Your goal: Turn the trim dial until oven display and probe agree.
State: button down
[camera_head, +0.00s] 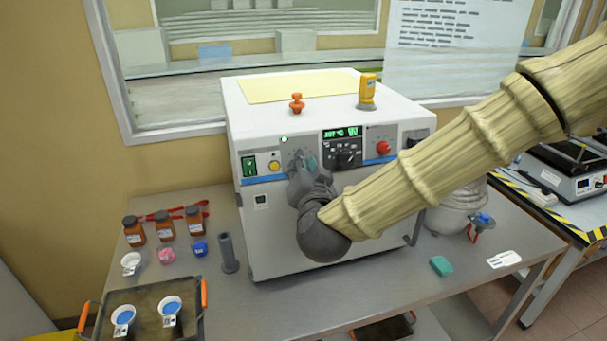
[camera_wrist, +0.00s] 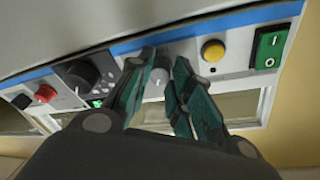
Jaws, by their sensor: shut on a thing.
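The oven is a white box (camera_head: 300,235) on the grey table, with a blue-striped control panel. Its display (camera_head: 342,132) shows green digits too small to read surely. My gripper (camera_head: 304,165) is at the left half of the panel and partly hides it. In the wrist view my teal fingers (camera_wrist: 163,75) are closed on a small grey dial (camera_wrist: 157,83), which seems to be the trim dial; its marking cannot be read. A yellow device (camera_head: 367,92) stands upright on the oven top, perhaps the probe's readout; no reading is legible.
The panel also has a green switch (camera_wrist: 268,50), a yellow button (camera_wrist: 213,50), a black knob (camera_wrist: 84,73) and a red knob (camera_head: 383,147). An orange knobbed piece (camera_head: 297,103) is on top. Bottles (camera_head: 165,226) and a tray (camera_head: 150,296) are left.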

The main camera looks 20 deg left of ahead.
jog(key=m+h+b, duration=0.1)
jog(key=m+b, duration=0.1)
jog(key=m, duration=0.4)
jog(key=shift+a, duration=0.1)
jog(key=shift+r+m+g+h, duration=0.1)
jog(key=shift+m+g+h, duration=0.2)
jog(key=shift+m, duration=0.1)
jog(key=c, duration=1.3)
grip_release()
jog(key=shift+s, duration=0.1)
jog(key=v, duration=1.2)
